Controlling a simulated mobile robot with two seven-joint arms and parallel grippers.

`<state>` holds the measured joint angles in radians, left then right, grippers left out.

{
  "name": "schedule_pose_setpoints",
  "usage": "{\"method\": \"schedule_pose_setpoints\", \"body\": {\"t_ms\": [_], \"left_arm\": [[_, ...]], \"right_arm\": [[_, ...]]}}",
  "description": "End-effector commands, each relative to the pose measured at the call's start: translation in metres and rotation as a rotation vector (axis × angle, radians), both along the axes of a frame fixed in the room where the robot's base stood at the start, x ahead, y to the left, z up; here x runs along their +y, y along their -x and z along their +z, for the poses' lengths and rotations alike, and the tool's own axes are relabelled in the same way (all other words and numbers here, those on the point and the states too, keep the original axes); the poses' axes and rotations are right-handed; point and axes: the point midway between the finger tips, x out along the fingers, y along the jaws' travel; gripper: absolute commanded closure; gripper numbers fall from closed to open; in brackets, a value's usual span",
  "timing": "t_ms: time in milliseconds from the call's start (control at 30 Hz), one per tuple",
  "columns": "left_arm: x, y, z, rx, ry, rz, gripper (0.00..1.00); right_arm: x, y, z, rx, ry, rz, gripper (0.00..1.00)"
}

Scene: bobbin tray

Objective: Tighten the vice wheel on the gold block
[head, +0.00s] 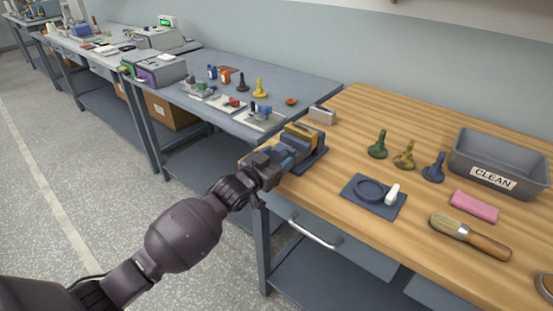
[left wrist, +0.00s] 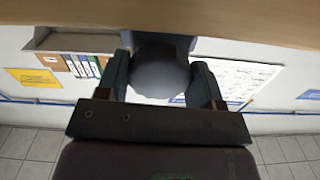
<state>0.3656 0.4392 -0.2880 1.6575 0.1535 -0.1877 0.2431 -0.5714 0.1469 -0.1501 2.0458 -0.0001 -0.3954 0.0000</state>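The vice (head: 314,160) is dark blue-grey and stands at the left edge of the wooden bench. The gold block (head: 303,131) shows at the top of the vice, between its jaws. My left gripper (head: 284,158) is at the vice's near left side. In the left wrist view, the round grey vice wheel (left wrist: 160,75) lies between the two fingers of my left gripper (left wrist: 161,85). Both fingers appear to meet its rim. In the head view the wheel is hidden by my gripper. My right gripper is in neither view.
On the wooden bench (head: 350,130) are green, gold and blue stands, a dark mat (head: 356,202) with a ring and white piece, a pink block (head: 474,206), a brush (head: 470,236) and a grey CLEAN bin (head: 517,165). A drawer handle (head: 314,234) juts out below the edge.

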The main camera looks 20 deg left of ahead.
Motion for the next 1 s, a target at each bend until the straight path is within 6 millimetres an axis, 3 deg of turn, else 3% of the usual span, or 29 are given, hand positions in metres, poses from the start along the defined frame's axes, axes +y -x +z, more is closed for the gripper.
{"method": "schedule_pose_setpoints", "body": {"t_ms": [67, 233, 400, 567, 667, 1000], "left_arm": [[0.0, 0.0, 0.0, 0.0, 0.0, 0.0, 0.63], [0.0, 0.0, 0.003, -0.021, -0.051, 0.0, 0.63], [0.001, 0.0, 0.007, -0.097, -0.256, 0.001, 0.63], [0.001, 0.0, 0.004, -0.152, -0.412, 0.001, 0.62], [0.001, 0.0, 0.0, -0.15, -0.41, 0.0, 0.62], [0.001, 0.0, 0.0, -0.147, -0.407, 0.0, 0.62]], "right_arm": [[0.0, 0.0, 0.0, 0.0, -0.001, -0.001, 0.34], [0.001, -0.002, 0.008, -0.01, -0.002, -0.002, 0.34], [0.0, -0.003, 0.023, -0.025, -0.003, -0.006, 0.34], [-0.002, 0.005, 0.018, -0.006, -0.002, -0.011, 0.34], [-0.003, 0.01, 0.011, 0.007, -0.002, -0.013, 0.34], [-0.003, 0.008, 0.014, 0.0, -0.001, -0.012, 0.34]]}}
